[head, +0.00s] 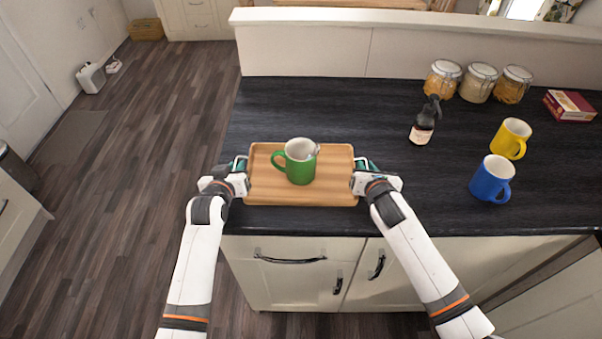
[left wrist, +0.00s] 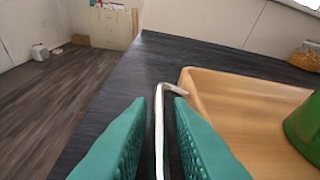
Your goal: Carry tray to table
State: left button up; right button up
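A light wooden tray (head: 265,188) lies on the dark counter near its front edge. A green mug (head: 300,168) stands upright on it, and the mug's side also shows in the left wrist view (left wrist: 304,128). My left gripper (head: 238,170) is at the tray's left end. In the left wrist view its green fingers (left wrist: 160,120) stand apart on either side of a thin metal handle (left wrist: 160,115) on the tray's side, with gaps visible. My right gripper (head: 362,170) is at the tray's right end; its fingers are mostly hidden.
A blue mug (head: 490,180), a yellow mug (head: 510,138), a dark bottle (head: 424,122), several jars (head: 478,83) and a red box (head: 569,106) stand to the right on the counter. A low wall (head: 400,52) runs behind. Open floor (head: 130,160) lies to the left.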

pick_arm(q)
grip_shut()
pick_arm(e)
grip_shut()
pick_arm(q)
jog(key=shift+r, duration=0.1)
pick_arm(e)
jog(key=shift+d+r, duration=0.1)
jog(key=shift+r, duration=0.05)
